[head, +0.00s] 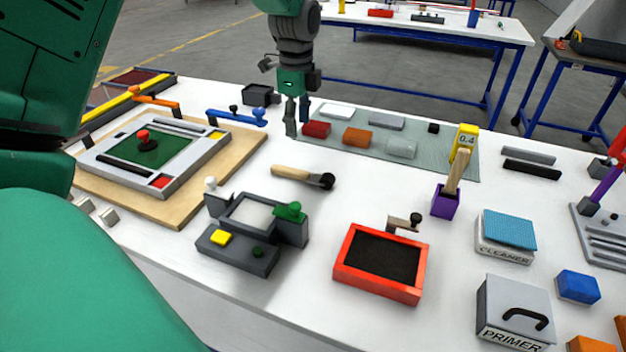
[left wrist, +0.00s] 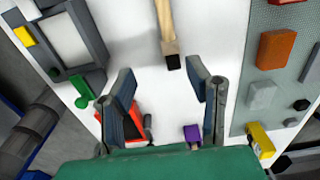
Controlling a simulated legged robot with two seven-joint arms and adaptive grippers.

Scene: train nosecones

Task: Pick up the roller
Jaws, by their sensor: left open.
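The roller (head: 303,177) lies on the white table, with a light wooden handle on the left and a dark head on the right. In the left wrist view, its wooden handle and dark end (left wrist: 170,40) show at the top middle, just beyond the fingertips. My left gripper (head: 297,122) is open and empty, pointing down. In the head view it appears above and behind the roller, near the edge of the grey-green mat. In the left wrist view its two fingers (left wrist: 160,82) are spread apart, with bare table between them. My right gripper is not in view.
A dark grey device (head: 262,228) and a red tray (head: 382,262) stand in front of the roller. The grey-green mat (head: 440,163) holds several blocks behind it. A purple holder (head: 445,202) stands at right. The table around the roller is clear.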

